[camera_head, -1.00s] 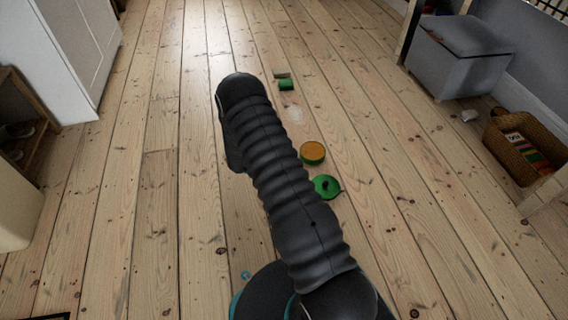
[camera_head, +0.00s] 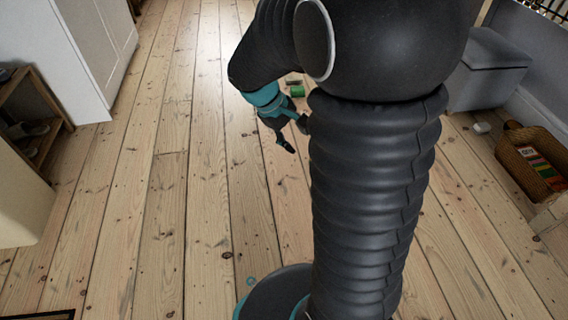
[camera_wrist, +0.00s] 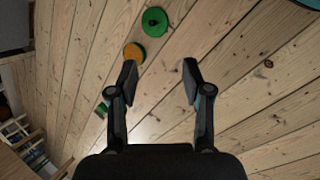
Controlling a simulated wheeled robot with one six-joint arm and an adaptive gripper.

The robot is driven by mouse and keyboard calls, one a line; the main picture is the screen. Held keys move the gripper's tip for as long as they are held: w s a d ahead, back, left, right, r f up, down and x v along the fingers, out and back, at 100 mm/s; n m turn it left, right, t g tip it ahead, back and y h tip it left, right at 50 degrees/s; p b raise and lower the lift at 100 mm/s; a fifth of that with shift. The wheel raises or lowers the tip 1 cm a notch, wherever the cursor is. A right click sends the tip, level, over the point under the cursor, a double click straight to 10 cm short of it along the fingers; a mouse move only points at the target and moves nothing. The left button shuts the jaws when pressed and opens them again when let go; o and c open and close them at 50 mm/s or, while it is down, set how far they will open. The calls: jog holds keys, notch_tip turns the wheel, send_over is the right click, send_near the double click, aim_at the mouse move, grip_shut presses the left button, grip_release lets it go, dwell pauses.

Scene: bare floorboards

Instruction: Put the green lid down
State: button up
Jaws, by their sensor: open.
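The green lid (camera_wrist: 155,21), a round disc with a dark knob, lies on the floorboards at the top of the wrist view. My gripper (camera_wrist: 160,70) is open and empty, with bare floor between its fingers. The lid is beyond the fingertips and apart from them. In the head view my gripper (camera_head: 296,136) hangs above the floor at the picture's middle, and my arm hides the lid there.
A round orange-topped thing (camera_wrist: 133,52) is beside the left finger in the wrist view. A green object (camera_head: 297,91) lies on the floor farther off. A wicker basket (camera_head: 528,163) and grey chest (camera_head: 486,68) stand at right. The left floor is clear.

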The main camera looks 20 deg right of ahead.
jog(key=s+a+r+m+t+y, duration=0.2)
jog(key=s+a+r, duration=0.3)
jog(key=s, duration=0.3)
jog(key=s+a+r+m+t+y, duration=0.2)
jog(key=s+a+r+t+y, duration=0.1)
jog(key=s, duration=0.5)
notch_tip(320, 180, up, 3)
jog(key=shift+a+f+t, duration=0.1)
jog(key=shift+a+t, duration=0.7)
jog(key=shift+a, duration=0.2)
